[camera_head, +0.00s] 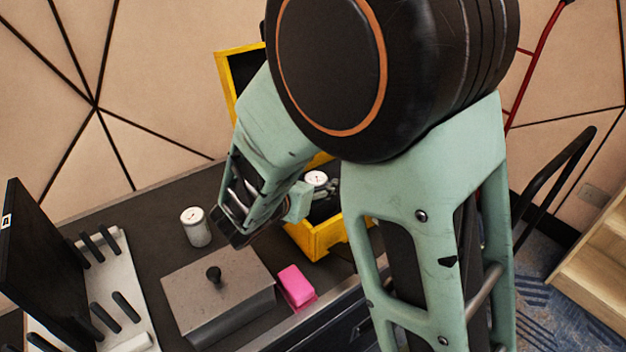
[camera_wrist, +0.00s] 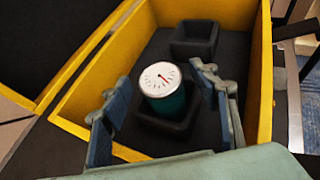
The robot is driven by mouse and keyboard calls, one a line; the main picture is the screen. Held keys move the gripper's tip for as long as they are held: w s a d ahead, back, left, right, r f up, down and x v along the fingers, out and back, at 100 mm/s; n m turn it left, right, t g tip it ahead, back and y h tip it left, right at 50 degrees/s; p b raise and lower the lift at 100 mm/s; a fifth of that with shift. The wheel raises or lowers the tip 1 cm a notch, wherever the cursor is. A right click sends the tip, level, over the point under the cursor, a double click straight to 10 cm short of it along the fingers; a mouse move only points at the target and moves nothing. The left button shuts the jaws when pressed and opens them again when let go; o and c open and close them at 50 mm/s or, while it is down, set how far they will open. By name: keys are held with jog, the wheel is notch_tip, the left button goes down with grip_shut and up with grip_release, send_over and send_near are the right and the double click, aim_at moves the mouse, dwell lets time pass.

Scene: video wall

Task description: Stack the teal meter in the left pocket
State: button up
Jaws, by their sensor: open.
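The teal meter (camera_wrist: 167,104) has a white dial on top and a teal body. It stands in a dark square pocket (camera_wrist: 186,128) of the yellow case (camera_wrist: 262,75); how deep its base sits is hidden. In the head view, a white dial (camera_head: 316,178) shows inside the yellow case (camera_head: 318,240) beside my gripper. My gripper (camera_wrist: 157,82) is open, one finger on each side of the meter, with visible gaps. A second pocket (camera_wrist: 195,38) beyond the meter is empty.
A pale grey meter (camera_head: 196,229) stands on the dark counter (camera_head: 150,240). A grey lidded block (camera_head: 217,290), a pink block (camera_head: 296,286) and a white rack (camera_head: 115,300) with black pegs are nearby. The case lid (camera_head: 228,75) stands open.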

jog(key=shift+s+a+r+p, duration=0.1)
jog(key=shift+r+p, duration=0.4)
jog(key=shift+r, duration=0.1)
jog(key=p+v, duration=0.2)
jog(key=v, duration=0.9)
jog(key=shift+s, duration=0.35)
jog(key=shift+a, duration=0.1)
